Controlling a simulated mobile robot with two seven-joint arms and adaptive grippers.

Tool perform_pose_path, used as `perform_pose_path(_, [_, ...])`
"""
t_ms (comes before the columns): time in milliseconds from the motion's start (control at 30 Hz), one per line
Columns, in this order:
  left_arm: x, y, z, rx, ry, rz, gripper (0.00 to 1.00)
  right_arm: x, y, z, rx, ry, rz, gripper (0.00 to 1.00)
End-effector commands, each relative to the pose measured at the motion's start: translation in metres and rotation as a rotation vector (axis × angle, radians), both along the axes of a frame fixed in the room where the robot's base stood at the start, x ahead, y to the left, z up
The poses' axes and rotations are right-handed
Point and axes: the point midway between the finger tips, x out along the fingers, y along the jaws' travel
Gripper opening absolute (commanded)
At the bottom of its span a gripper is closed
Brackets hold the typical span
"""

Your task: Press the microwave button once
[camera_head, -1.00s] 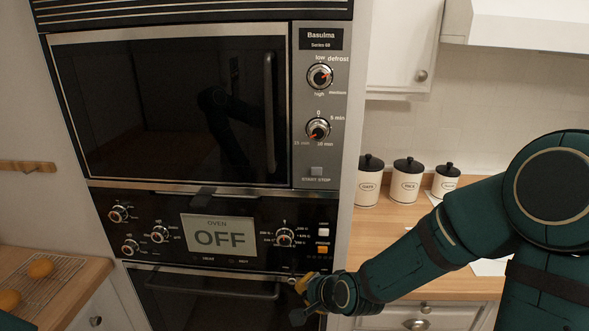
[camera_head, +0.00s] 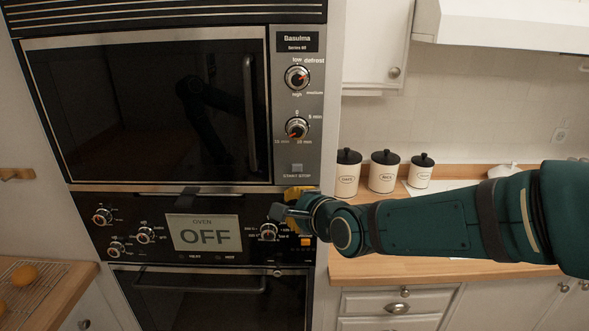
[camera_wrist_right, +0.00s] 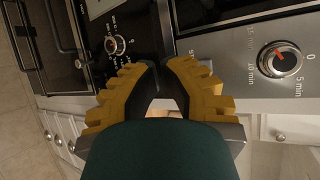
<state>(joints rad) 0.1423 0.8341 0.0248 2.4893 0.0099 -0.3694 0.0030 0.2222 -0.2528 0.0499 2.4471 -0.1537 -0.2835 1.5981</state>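The microwave button (camera_head: 297,168), a small grey square marked START STOP, sits low on the microwave's control panel, below two dials. My right gripper (camera_head: 284,206) has yellow fingers and is just below this button, in front of the upper right of the oven panel. It appears apart from the button in the head view. In the right wrist view the yellow-backed fingers (camera_wrist_right: 161,75) lean toward each other, with no object seen between them; how far they are parted is unclear. The button is not clearly visible there. My left gripper is not in view.
The microwave's timer dial (camera_head: 297,128) is above the button. The oven panel (camera_head: 90,230) below has several knobs, an OFF display (camera_head: 205,233) and an orange button (camera_head: 306,242). Several canisters (camera_head: 384,172) stand on the right counter (camera_head: 380,268). Buns lie on a rack at left.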

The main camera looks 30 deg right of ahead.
Motion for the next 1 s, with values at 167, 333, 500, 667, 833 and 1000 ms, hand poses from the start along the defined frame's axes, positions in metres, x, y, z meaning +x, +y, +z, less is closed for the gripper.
perform_pose_path(167, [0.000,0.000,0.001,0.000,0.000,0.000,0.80,0.003,-0.001,0.000,0.000,0.001,0.000,0.00])
perform_pose_path(333, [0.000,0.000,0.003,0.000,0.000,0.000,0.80,0.015,-0.009,0.000,0.000,0.001,0.000,0.00])
perform_pose_path(500, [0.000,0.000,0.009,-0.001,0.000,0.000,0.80,0.035,-0.021,0.001,-0.001,0.003,0.000,0.00])
perform_pose_path(667, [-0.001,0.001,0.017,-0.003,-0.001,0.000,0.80,0.052,-0.031,0.001,-0.002,0.003,0.001,0.00])
perform_pose_path(833, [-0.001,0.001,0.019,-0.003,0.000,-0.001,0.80,0.066,-0.040,0.001,-0.001,0.000,0.000,0.00])
perform_pose_path(1000, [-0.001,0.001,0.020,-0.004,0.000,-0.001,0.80,0.074,-0.045,0.000,-0.002,0.000,0.001,0.00])
